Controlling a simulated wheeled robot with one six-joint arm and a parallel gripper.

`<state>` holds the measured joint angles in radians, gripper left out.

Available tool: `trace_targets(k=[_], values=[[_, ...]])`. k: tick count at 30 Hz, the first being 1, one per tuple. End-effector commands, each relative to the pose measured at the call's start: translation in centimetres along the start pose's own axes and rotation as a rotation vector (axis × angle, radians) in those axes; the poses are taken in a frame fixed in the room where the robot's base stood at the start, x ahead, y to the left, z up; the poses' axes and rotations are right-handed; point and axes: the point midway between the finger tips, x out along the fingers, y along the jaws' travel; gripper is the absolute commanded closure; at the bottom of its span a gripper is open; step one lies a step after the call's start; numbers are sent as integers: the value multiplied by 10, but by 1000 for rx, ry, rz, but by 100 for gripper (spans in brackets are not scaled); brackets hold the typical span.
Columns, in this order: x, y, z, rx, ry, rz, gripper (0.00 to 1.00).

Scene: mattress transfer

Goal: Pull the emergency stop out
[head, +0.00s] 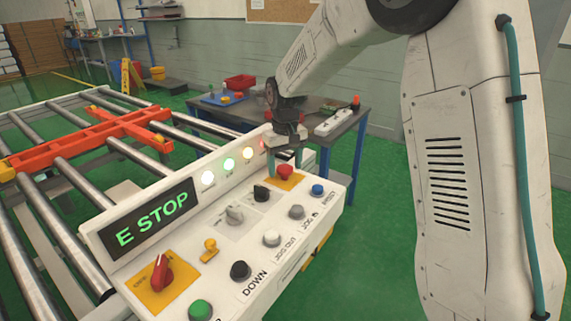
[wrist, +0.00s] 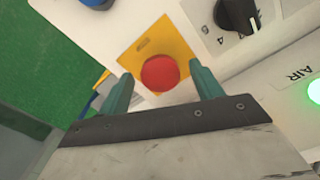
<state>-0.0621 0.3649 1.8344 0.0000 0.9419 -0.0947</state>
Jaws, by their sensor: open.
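The emergency stop is a red mushroom button (head: 285,172) on a yellow plate at the far right end of the control panel (head: 215,262). In the wrist view the red button (wrist: 160,74) sits between and just beyond the two teal fingers, on its yellow plate (wrist: 133,60). My gripper (head: 285,158) is above the button, pointing down at it; in the wrist view the gripper (wrist: 158,88) is open, with one finger on each side and visible gaps to the button. The panel display (head: 152,220) reads "E STOP" in green.
Close to the button are a black rotary knob (head: 262,193) and a blue button (head: 318,189). A red switch (head: 161,274) is on the panel's near end. A roller conveyor (head: 60,190) lies left, and a table (head: 345,130) stands behind.

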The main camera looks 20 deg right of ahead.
Motion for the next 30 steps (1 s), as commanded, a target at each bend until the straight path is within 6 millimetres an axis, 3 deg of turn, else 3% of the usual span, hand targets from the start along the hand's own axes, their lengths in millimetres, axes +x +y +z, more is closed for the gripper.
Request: trace_targets(k=[2, 8, 9, 12, 16, 23, 24, 26, 30], values=[[0, 0, 0, 0, 0, 0, 38], [0, 0, 0, 0, 0, 0, 94], [0, 0, 0, 0, 0, 0, 98], [-6, 0, 0, 0, 1, 0, 99], [-18, 0, 0, 0, 1, 0, 98], [-20, 0, 0, 0, 1, 0, 99], [-20, 0, 0, 0, 2, 0, 46], [-20, 0, 0, 0, 2, 0, 35], [-19, 0, 0, 0, 1, 0, 35]])
